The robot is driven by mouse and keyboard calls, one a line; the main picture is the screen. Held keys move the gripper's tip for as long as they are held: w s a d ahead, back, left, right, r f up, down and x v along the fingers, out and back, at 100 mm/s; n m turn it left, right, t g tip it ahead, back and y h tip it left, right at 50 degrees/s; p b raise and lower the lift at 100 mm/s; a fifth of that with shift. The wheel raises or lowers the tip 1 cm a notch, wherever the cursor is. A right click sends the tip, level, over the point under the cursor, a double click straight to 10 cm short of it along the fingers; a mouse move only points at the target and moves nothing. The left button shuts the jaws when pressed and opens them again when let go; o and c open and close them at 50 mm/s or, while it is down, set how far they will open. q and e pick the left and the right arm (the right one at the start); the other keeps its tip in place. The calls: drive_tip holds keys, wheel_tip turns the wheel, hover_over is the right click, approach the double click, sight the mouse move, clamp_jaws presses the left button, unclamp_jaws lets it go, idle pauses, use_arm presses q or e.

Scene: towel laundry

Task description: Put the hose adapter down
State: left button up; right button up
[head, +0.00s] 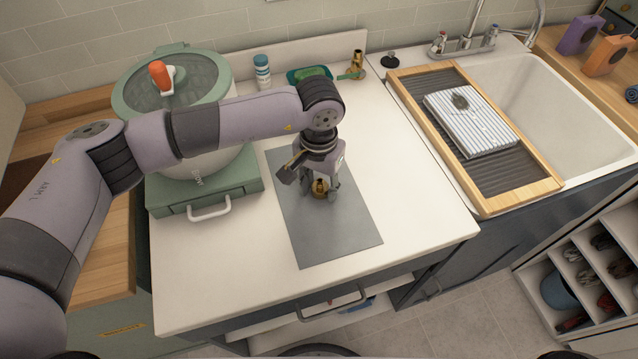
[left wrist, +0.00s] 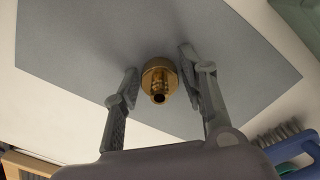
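The brass hose adapter (head: 320,187) stands on the grey mat (head: 340,237) on the white counter. My left gripper (head: 321,192) points down over it, with one finger on each side. In the left wrist view, the adapter (left wrist: 158,82) shows end-on between the two spread fingertips (left wrist: 158,75). Narrow gaps show between the fingers and the brass, so the gripper looks open around it. My right gripper is in neither view.
A lidded pot (head: 130,100) on a green burner (head: 205,192) stands left of the mat. A green dish (head: 309,75), a bottle (head: 262,70) and brass fittings (head: 357,62) are at the back. A wooden-framed rack (head: 540,189) holds a striped towel (head: 470,120) by the sink. The counter right of the mat is clear.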

sight(318, 180)
use_arm(q)
drive_tip(key=shift+o, duration=0.6)
drive_tip(key=shift+a+f, duration=0.1)
drive_tip(key=shift+r+p, duration=0.35)
drive_tip(key=shift+p, duration=0.1)
drive_tip(key=shift+r+p, duration=0.65)
drive_tip(key=shift+p, duration=0.3)
drive_tip(key=shift+w+r+b, duration=0.15)
drive_tip(key=shift+r+b, duration=0.7)
drive_tip(key=shift+b, duration=0.25)
wheel_tip(318, 180, up, 10)
drive_tip(key=b, duration=0.2)
drive_tip(key=shift+f+b, duration=0.15)
drive_tip(key=shift+b, duration=0.2)
